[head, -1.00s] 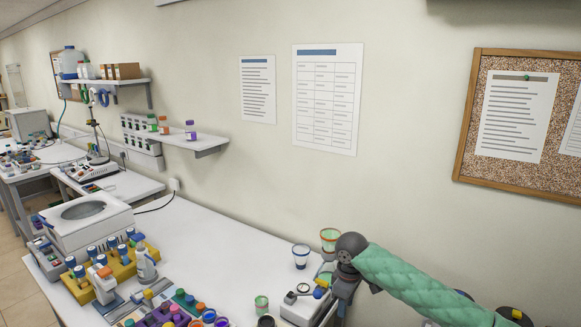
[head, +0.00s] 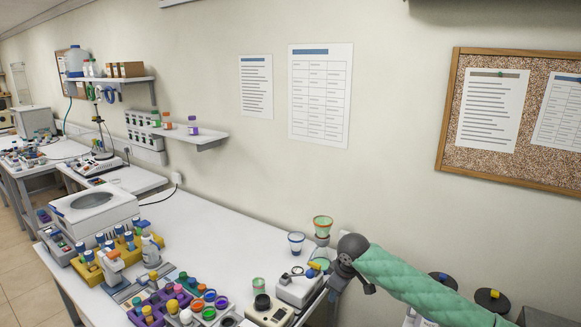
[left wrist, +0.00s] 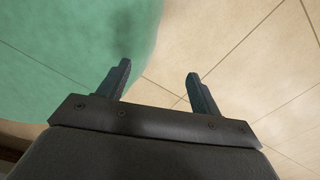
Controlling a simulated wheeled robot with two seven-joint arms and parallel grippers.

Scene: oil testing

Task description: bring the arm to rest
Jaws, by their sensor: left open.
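My right arm (head: 425,283), in a green quilted sleeve, reaches in from the lower right in the head view. Its dark wrist joint is above the right end of the white bench. My right gripper (head: 338,285) hangs below that joint beside a small white device; its fingers are too small and hidden to judge. My left gripper (left wrist: 160,85) shows in the left wrist view, its two dark fingers apart with nothing between them. Tiled floor (left wrist: 245,60) lies behind them, and a green surface (left wrist: 70,50) fills the upper left. The left arm is not in the head view.
The white bench (head: 215,235) holds a centrifuge-like box (head: 95,205), a yellow rack (head: 115,260) and coloured vials. Two cups, one blue-rimmed (head: 296,242) and one orange-rimmed (head: 322,227), stand near my right wrist. Black-lidded containers (head: 492,300) are at the lower right.

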